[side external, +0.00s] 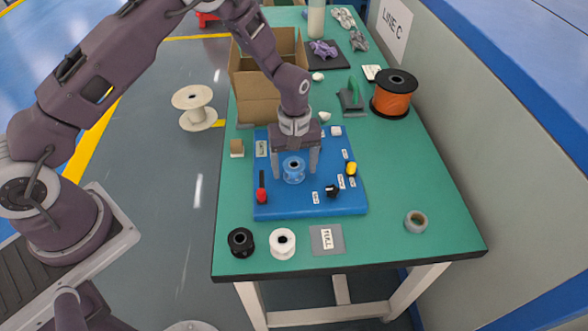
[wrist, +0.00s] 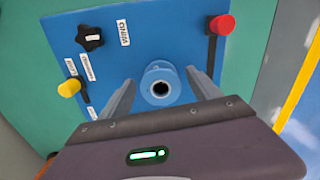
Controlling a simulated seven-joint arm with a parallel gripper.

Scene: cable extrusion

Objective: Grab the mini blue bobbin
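The mini blue bobbin (side external: 293,170) stands on the blue control board (side external: 285,208), near the board's middle. My gripper (side external: 294,175) is right over it, pointing down, with one finger on each side. In the wrist view the bobbin (wrist: 161,86) shows its round top and dark centre hole between the two fingers of my gripper (wrist: 160,95). The fingers are spread wide, with a gap to the bobbin on both sides. The bobbin's lower part is hard to make out against the blue board.
On the board are a red-knobbed lever (side external: 262,195), a black knob (side external: 332,191) and a yellow-knobbed lever (side external: 351,168). A black bobbin (side external: 240,242) and a white bobbin (side external: 282,243) stand at the table's front edge. A cardboard box (side external: 256,100) and an orange spool (side external: 394,97) stand farther back.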

